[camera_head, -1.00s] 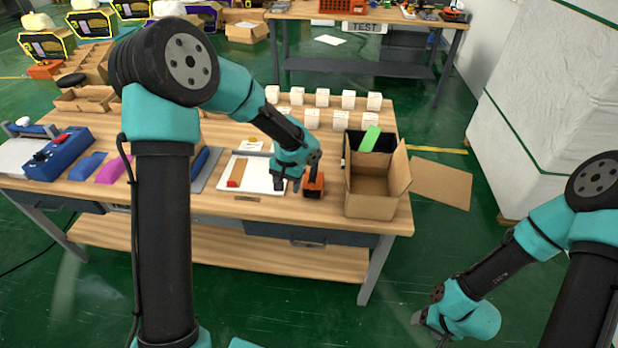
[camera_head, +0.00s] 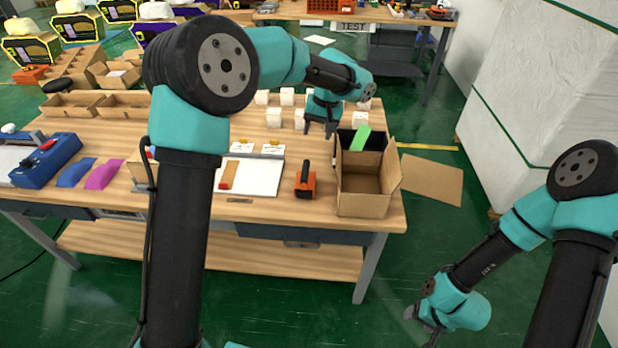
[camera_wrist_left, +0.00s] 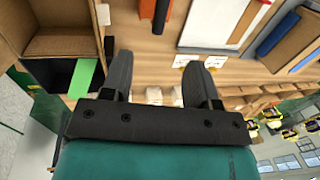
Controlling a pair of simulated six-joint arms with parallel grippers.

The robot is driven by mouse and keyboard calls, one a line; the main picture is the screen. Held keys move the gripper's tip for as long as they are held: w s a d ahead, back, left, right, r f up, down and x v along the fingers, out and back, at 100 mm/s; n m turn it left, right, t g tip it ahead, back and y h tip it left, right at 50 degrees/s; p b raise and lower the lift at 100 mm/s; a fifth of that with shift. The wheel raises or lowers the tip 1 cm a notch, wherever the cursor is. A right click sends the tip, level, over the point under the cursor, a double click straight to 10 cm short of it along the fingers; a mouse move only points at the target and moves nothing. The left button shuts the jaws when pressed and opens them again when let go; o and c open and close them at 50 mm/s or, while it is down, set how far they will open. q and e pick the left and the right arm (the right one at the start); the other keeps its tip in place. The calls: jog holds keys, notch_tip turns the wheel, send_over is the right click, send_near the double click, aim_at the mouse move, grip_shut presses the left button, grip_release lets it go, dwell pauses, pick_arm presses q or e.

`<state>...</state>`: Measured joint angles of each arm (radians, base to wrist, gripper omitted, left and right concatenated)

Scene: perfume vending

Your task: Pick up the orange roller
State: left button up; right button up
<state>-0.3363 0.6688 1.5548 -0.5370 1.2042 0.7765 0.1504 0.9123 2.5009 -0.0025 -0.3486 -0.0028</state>
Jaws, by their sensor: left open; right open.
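The orange roller (camera_head: 305,184), with a black handle, lies on the wooden table just left of the open cardboard box. It also shows at the top edge of the left wrist view (camera_wrist_left: 148,8), partly cut off. My left gripper (camera_head: 319,127) is open and empty, above the table behind the roller and near the small white boxes. Its two fingers (camera_wrist_left: 160,62) are spread apart in the left wrist view, with nothing between them. My right gripper (camera_head: 428,322) is open and hangs low at the lower right, away from the table.
The cardboard box (camera_head: 362,200) stands at the table's right end with a green piece (camera_head: 360,138) at its back. A white board (camera_head: 262,178) with a brown strip lies left of the roller. Small white boxes (camera_head: 274,117) stand behind. A blue device (camera_head: 45,160) sits far left.

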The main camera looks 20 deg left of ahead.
aim_at(306, 169)
pick_arm(q)
jog(key=shift+a+f, duration=0.1)
jog(key=shift+f, duration=0.05)
jog(key=f, duration=0.4)
jog(key=a+f, duration=0.1)
jog(key=f, duration=0.3)
jog(key=a+f, duration=0.1)
jog(key=f, duration=0.2)
jog(key=shift+s+a+f, duration=0.15)
jog(key=shift+s+f, duration=0.05)
jog(key=shift+f, duration=0.2)
jog(key=shift+a+f, duration=0.2)
jog(key=shift+f, duration=0.65)
jog(key=shift+a+f, duration=0.25)
jog(key=shift+f, duration=0.55)
jog(key=shift+a+f, duration=0.2)
jog(key=shift+f, duration=0.65)
jog(key=shift+c, duration=0.4)
jog(key=c, duration=0.9)
jog(key=shift+r, duration=0.2)
